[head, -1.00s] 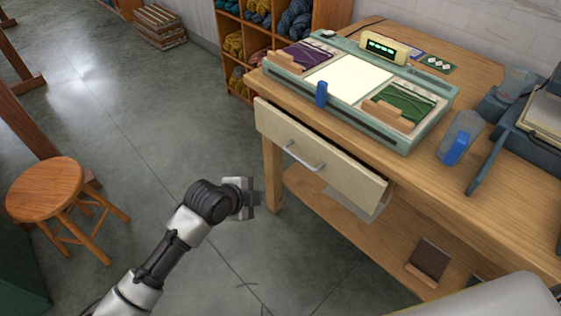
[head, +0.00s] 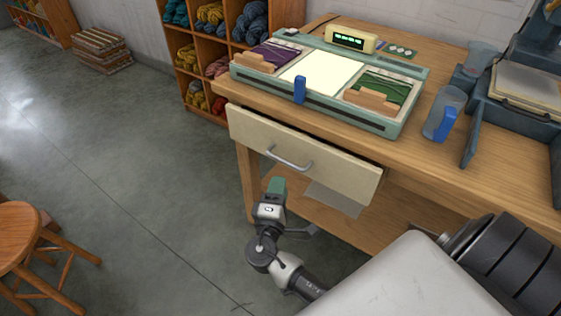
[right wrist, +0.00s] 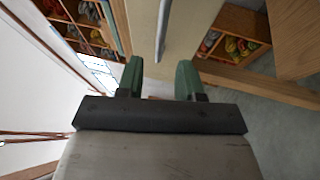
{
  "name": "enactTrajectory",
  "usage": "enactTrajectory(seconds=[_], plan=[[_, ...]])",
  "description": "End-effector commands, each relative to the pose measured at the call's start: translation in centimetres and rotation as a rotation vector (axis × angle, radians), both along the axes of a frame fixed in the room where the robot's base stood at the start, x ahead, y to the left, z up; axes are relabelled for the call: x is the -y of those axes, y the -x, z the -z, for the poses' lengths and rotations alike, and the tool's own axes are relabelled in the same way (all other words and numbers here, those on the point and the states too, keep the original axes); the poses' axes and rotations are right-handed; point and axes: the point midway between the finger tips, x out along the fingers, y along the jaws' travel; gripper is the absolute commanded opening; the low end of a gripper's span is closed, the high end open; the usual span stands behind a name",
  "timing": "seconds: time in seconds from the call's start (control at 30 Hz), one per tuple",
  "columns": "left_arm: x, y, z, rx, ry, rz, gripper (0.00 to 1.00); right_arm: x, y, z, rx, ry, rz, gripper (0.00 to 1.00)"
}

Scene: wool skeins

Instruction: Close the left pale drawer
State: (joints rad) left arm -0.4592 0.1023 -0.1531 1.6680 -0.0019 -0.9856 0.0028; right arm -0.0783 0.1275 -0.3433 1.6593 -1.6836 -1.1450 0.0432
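The pale drawer (head: 320,170) under the wooden table stands partly pulled out, with a dark gap behind its front at the right. Its silver handle (head: 290,160) is on the front panel. My right gripper (head: 277,186) has green fingers and is just below and left of the handle in the head view; contact cannot be told. In the right wrist view the green fingers (right wrist: 160,78) are spread apart with nothing between them. A pale panel (right wrist: 195,30) with a grey bar, apparently the drawer front and handle, lies ahead of them. My left gripper is not in view.
The wooden table (head: 405,155) carries a green tray device (head: 330,100), a blue-handled jug (head: 443,115) and grey equipment. A yarn shelf (head: 190,60) stands behind. A round stool (head: 20,235) is at left. The floor between is clear.

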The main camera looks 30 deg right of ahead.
Motion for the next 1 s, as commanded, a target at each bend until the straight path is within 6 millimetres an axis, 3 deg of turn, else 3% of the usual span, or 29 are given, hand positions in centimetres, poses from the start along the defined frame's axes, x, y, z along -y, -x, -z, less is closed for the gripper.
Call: enactTrajectory(seconds=[0.4, 0.83, 1.0], plan=[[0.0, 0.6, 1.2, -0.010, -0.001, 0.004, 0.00, 5.0, -5.1, -1.2, -0.002, -0.001, -0.001, 0.36], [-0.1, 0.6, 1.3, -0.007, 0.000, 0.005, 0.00, 5.8, -5.8, -1.4, -0.004, -0.002, -0.001, 0.36], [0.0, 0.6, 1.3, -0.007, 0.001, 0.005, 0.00, 5.8, -5.8, -1.3, -0.004, -0.002, -0.001, 0.12]])
